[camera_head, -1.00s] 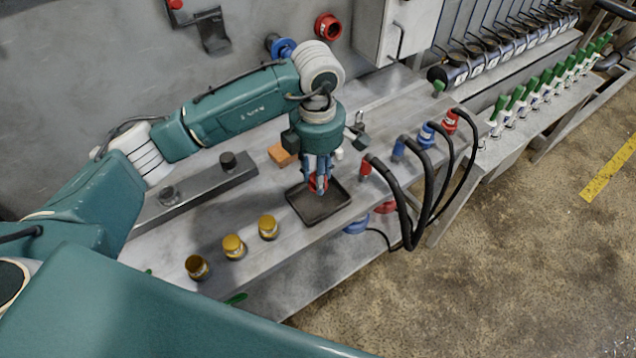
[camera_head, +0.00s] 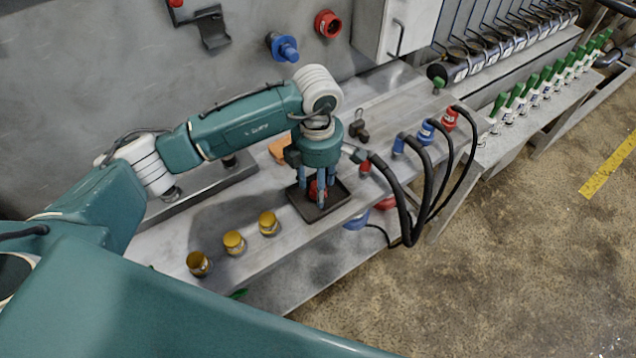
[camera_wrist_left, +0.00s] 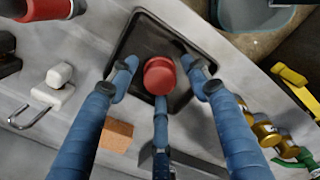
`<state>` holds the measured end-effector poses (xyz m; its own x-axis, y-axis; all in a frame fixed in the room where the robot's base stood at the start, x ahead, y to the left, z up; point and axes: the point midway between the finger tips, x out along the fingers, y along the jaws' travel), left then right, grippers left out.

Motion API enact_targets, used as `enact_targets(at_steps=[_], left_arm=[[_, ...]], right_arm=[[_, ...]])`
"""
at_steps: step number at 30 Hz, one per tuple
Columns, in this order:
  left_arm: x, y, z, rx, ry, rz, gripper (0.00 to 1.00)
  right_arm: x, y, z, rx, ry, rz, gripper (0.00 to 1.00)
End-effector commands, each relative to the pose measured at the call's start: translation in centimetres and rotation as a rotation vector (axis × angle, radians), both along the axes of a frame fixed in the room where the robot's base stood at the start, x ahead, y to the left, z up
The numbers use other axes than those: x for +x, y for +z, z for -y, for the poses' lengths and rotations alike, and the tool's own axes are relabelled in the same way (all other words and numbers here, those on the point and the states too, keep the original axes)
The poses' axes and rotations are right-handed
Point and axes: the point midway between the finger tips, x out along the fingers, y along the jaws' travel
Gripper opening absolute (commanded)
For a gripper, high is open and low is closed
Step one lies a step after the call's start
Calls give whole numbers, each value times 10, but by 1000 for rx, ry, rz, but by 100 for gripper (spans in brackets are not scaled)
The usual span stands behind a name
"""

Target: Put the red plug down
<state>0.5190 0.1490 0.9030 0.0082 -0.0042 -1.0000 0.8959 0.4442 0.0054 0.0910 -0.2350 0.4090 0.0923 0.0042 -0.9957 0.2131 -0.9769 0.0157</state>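The red plug (camera_wrist_left: 159,76) sits in the dark shallow tray (camera_wrist_left: 130,50), its round end facing up in the left wrist view. In the head view the plug (camera_head: 313,190) is partly hidden behind my fingers, and the tray (camera_head: 308,214) lies on the grey bench. My left gripper (camera_head: 319,192) points down over the tray. In the left wrist view its three blue fingers (camera_wrist_left: 161,84) are spread around the plug, with gaps visible beside it. The gripper is open. My right gripper is not in view.
Corded plugs, including a blue one (camera_head: 398,146), stand right of the tray. A padlock (camera_wrist_left: 52,88) and an orange block (camera_wrist_left: 117,135) lie nearby. Yellow-capped jars (camera_head: 234,242) stand left of the tray. A blue wall socket (camera_head: 283,47) and a red one (camera_head: 328,23) are behind.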

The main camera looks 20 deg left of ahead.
Motion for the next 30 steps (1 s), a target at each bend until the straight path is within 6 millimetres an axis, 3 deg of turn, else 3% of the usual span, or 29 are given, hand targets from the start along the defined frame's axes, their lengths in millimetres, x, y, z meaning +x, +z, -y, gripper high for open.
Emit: enact_targets(at_steps=[8,21,30], left_arm=[[1,13,0,0,1,4,48],[1,102,0,0,0,4,48],[-1,123,-1,0,1,0,48]], right_arm=[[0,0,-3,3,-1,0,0],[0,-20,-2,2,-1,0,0],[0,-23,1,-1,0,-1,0]])
